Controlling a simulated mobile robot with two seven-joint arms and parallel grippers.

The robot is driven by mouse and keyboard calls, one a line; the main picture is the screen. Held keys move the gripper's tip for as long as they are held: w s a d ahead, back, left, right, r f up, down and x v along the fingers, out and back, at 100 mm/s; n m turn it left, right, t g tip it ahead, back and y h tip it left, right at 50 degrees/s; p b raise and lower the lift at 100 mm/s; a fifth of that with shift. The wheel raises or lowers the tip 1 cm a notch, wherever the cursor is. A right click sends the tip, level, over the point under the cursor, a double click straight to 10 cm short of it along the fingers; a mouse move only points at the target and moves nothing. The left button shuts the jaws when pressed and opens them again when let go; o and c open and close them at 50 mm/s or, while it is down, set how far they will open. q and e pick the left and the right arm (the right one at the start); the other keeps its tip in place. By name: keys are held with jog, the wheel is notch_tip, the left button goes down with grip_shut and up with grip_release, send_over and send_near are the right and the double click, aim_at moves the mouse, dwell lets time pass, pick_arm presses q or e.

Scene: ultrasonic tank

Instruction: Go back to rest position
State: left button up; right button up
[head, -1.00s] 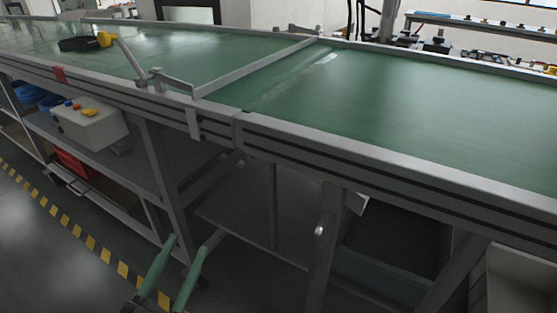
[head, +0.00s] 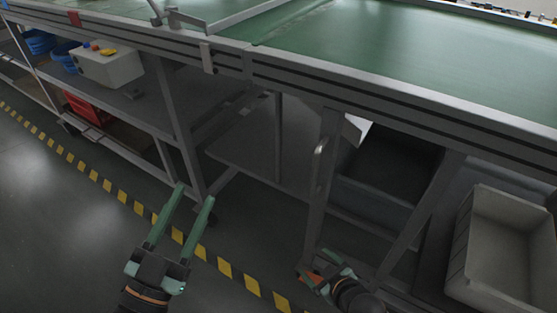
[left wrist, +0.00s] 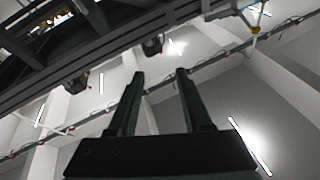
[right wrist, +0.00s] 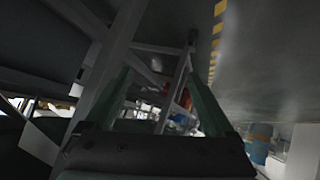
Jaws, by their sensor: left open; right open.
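My left gripper (head: 194,214) is in the lower left of the head view, over the floor in front of the workbench. Its two green fingers are apart with nothing between them. In the left wrist view its fingers (left wrist: 158,78) point up toward the ceiling, open and empty. My right gripper (head: 322,270) is at the bottom of the head view, low beside a bench leg, partly hidden by its own wrist. In the right wrist view its fingers (right wrist: 165,75) are spread wide, with bench framework visible beyond and between them.
The workbench (head: 390,100) with a green top runs across the view. Its leg (head: 318,190) stands close to my right gripper. A grey bin (head: 480,275) is at the lower right. A control box (head: 108,68) sits on the lower shelf. Open floor (head: 60,220) with a yellow-black stripe lies left.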

jog(key=s+d+r+m+t+y, duration=0.15)
jog(key=r+t, duration=0.25)
jog(key=r, duration=0.7)
jog(key=s+d+r+t+y, duration=0.1)
jog(key=s+r+t, duration=0.15)
jog(key=r, duration=0.85)
jog(key=s+d+r+t+y, duration=0.15)
jog(key=r+t, duration=0.25)
jog(key=r, duration=0.6)
pick_arm(q)
jog(key=s+a+f+n+g+y+p, duration=0.3)
jog(key=s+f+g+p, duration=0.5)
jog(key=p, duration=1.6)
notch_tip(320, 180, down, 3)
jog(key=n+g+y, duration=0.1)
jog(key=g+y, duration=0.1)
jog(key=g, duration=0.1)
jog(key=shift+s+n, duration=0.25)
jog(key=shift+n, duration=0.15)
pick_arm(e)
jog(key=s+d+f+m+g+h, duration=0.3)
jog(key=s+f+m+g+h, duration=0.2)
jog(key=s+f+g, duration=0.3)
notch_tip(320, 180, down, 3)
jog(key=g+h, duration=0.1)
jog(key=g, duration=0.2)
jog(key=shift+s, duration=0.25)
